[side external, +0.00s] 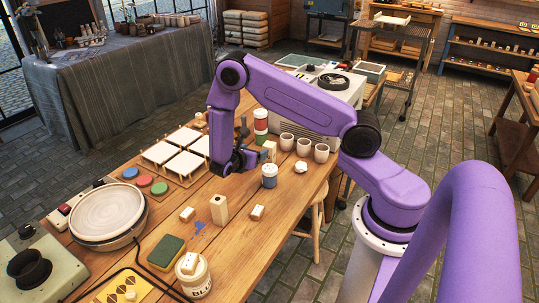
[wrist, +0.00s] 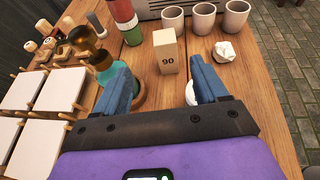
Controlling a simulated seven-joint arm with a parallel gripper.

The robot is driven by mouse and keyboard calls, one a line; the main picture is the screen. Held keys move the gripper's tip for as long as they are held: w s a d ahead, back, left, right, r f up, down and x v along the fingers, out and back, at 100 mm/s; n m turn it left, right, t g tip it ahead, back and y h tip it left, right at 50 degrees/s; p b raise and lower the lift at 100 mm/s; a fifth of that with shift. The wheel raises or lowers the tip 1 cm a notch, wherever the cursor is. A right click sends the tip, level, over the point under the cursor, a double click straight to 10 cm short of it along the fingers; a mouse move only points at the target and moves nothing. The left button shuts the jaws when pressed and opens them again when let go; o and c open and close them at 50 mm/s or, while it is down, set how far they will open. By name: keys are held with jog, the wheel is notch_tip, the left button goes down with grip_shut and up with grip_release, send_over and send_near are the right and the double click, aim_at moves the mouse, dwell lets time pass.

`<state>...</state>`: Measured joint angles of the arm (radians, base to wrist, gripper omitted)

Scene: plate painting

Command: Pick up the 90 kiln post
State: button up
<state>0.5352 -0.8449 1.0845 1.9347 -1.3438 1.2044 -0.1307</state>
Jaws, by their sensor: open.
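The 90 kiln post (wrist: 168,54) is a pale upright block with "90" on its near face, standing on the wooden table in the wrist view. It shows in the side view (side external: 270,150) just beyond my gripper (side external: 236,164), partly hidden by it. In the wrist view my gripper (wrist: 165,82) has its two blue fingers spread, with the post ahead of the gap between them. Nothing is between the fingertips; the post is not touched. Another pale upright post (side external: 219,208) stands nearer the front of the table in the side view.
Three cups (wrist: 203,18) stand behind the post, with a crumpled white lump (wrist: 227,51) to its right. A red, white and green can (wrist: 125,20) and a green bottle (wrist: 103,66) stand left. A blue-and-white jar (side external: 269,175) is near my gripper. White tiles (side external: 181,138) lie left.

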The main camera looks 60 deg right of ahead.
aim_at(269, 145)
jog(key=x, duration=0.9)
jog(key=shift+d+f, duration=0.1)
jog(key=shift+s+x, duration=0.15)
jog(key=shift+x, duration=1.2)
jog(key=shift+s+x, duration=0.15)
jog(key=shift+x, duration=1.25)
jog(key=shift+r, duration=0.25)
jog(key=c, duration=1.2)
